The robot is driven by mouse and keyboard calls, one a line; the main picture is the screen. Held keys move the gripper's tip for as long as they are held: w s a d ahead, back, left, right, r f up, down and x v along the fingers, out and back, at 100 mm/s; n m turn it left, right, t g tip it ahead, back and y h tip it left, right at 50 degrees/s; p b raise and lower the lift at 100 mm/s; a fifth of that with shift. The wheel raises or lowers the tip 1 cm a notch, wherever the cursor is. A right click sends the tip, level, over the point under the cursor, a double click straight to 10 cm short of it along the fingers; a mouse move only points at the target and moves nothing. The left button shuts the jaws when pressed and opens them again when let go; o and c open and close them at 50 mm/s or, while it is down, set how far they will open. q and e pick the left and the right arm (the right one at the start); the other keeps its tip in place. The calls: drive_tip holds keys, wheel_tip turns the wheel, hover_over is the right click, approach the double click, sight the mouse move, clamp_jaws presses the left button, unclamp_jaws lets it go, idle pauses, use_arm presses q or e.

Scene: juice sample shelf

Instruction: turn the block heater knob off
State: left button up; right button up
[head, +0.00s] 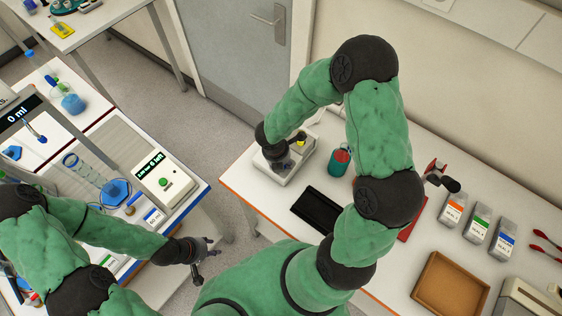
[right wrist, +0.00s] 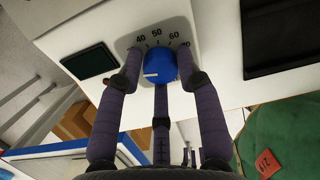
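The block heater (head: 284,170) is a white unit on the right-hand bench in the head view, partly hidden by my right arm. In the right wrist view its blue round knob (right wrist: 161,68) sits on a grey dial plate with numbers such as 40, 50 and 60. A short white mark on the knob points left. My right gripper (right wrist: 160,68) has its fingers around the knob, one on each side and one below; whether they press on it I cannot tell. My left gripper (head: 208,257) is empty with fingers spread, over the floor gap beside the left bench.
A black tray (head: 317,209), a red-and-green container (head: 340,160), several labelled grey boxes (head: 478,228) and a brown tray (head: 450,288) lie on the right bench. A device with a green display (head: 155,178) stands on the left bench.

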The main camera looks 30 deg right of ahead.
drive_tip(key=shift+o, duration=0.9)
drive_tip(key=shift+r, duration=0.1)
drive_tip(key=v, duration=1.1)
drive_tip(key=shift+r, duration=0.4)
drive_tip(key=shift+a, duration=0.1)
